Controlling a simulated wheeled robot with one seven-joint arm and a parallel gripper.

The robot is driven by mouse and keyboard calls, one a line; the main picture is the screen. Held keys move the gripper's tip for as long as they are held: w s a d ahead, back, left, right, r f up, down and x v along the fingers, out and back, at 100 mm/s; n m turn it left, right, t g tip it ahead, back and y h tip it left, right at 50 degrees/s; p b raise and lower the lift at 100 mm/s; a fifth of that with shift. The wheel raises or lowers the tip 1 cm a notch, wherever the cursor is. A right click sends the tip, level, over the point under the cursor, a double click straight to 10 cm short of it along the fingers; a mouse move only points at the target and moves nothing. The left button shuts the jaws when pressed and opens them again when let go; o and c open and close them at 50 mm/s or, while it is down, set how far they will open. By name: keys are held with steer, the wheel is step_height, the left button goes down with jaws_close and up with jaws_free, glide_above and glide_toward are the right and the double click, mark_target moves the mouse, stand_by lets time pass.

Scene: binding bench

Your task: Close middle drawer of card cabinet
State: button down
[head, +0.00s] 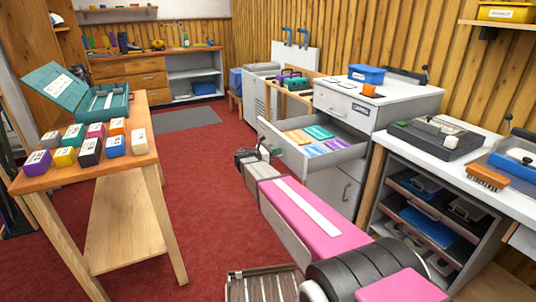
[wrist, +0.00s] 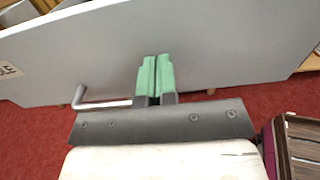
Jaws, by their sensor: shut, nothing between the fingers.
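The card cabinet (head: 340,103) is light grey with a white top, right of centre in the head view. Its middle drawer (head: 290,155) is pulled out and holds rows of coloured cards. In the wrist view the drawer's grey front (wrist: 220,50) fills most of the upper picture, with a silver bar handle (wrist: 100,103) and part of a label at the left edge. My gripper (head: 266,150) is at the outer face of the drawer front. Its green fingers (wrist: 156,72) are shut and empty, beside the handle's end. I cannot tell whether they touch the front.
The cabinet's upper drawer (head: 343,107) is closed. A blue bin (head: 367,74) stands on top. A wooden table (head: 85,165) with coloured boxes stands at left. A worktop with machines (head: 437,135) is at right. Red carpet (head: 215,185) is clear between table and cabinet.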

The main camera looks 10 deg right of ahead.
steer(key=shift+w+d, duration=0.2)
steer(key=shift+d, duration=0.45)
steer(key=shift+d, duration=0.15)
steer(key=x, duration=3.8)
steer(key=shift+w+d+f, duration=0.1)
steer(key=shift+w+d, duration=0.05)
steer(key=shift+d, duration=0.1)
steer(key=shift+d, duration=0.1)
